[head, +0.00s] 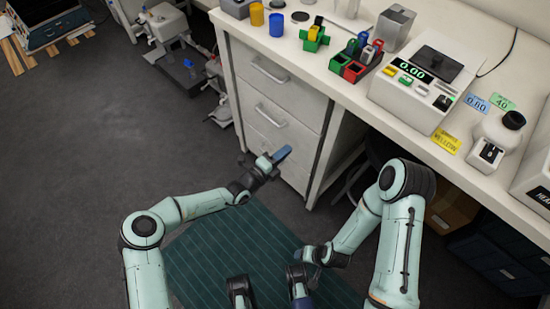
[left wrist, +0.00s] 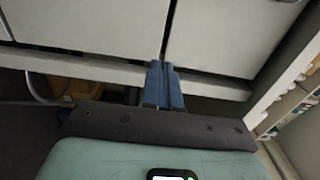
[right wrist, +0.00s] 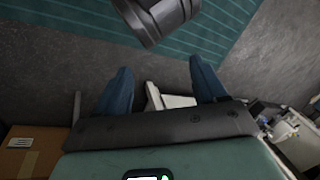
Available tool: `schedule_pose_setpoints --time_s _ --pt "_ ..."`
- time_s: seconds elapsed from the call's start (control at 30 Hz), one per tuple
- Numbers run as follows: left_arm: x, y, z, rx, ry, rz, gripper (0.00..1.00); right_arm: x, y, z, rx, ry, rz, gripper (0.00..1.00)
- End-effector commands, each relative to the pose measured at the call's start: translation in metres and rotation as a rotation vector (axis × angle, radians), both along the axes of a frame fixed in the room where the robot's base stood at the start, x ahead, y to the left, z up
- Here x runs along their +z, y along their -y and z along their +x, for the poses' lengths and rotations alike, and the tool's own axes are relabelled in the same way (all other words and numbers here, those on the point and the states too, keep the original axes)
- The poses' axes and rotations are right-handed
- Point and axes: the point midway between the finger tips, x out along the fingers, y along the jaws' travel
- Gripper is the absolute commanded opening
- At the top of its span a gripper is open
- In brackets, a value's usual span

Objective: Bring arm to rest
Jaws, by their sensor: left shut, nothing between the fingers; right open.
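My left gripper (head: 281,155) is in front of the bench's drawer cabinet in the head view, with its blue fingers together. In the left wrist view its fingers (left wrist: 163,86) meet with nothing between them, and cabinet fronts lie beyond. My right arm (head: 372,220) is bent, with its forearm folded low towards my body. In the right wrist view my right gripper (right wrist: 162,88) has its two blue fingers wide apart and is empty. Its fingertips are hard to make out in the head view.
The white bench (head: 335,82) holds a scale (head: 420,85), a coloured tube rack (head: 355,62), cups and a white bottle (head: 498,135). Drawers (head: 275,95) are below it. A striped green surface (head: 230,250) lies under my arms. Grey floor (head: 80,150) is clear at the left.

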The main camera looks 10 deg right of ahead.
Motion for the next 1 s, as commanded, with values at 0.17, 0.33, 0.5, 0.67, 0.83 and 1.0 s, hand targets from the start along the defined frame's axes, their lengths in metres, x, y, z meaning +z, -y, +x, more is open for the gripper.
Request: schedule_pose_setpoints --time_s 0.17,0.33,0.5,0.67,0.83,1.0 --pt "0.001 -0.025 -0.015 0.002 0.0 0.001 0.0 0.01 -0.007 -0.014 0.015 -0.035 0.018 0.71" --pt "-0.001 -0.033 -0.022 0.0 -0.001 0.001 0.0 0.012 -0.009 -0.018 0.021 -0.049 0.024 0.71" --pt "-0.001 -0.034 -0.023 0.0 0.0 0.001 0.0 0.012 -0.01 -0.019 0.021 -0.051 0.024 0.71" --pt "0.009 -0.034 -0.022 0.001 0.004 0.001 0.0 0.02 -0.011 -0.022 0.025 -0.059 0.028 0.71" --pt "0.064 -0.034 -0.021 0.001 0.021 0.001 0.0 0.063 -0.021 -0.05 0.051 -0.137 0.058 0.71" --pt "0.13 -0.034 -0.014 0.001 0.04 0.001 0.0 0.118 -0.034 -0.089 0.094 -0.265 0.103 0.71"
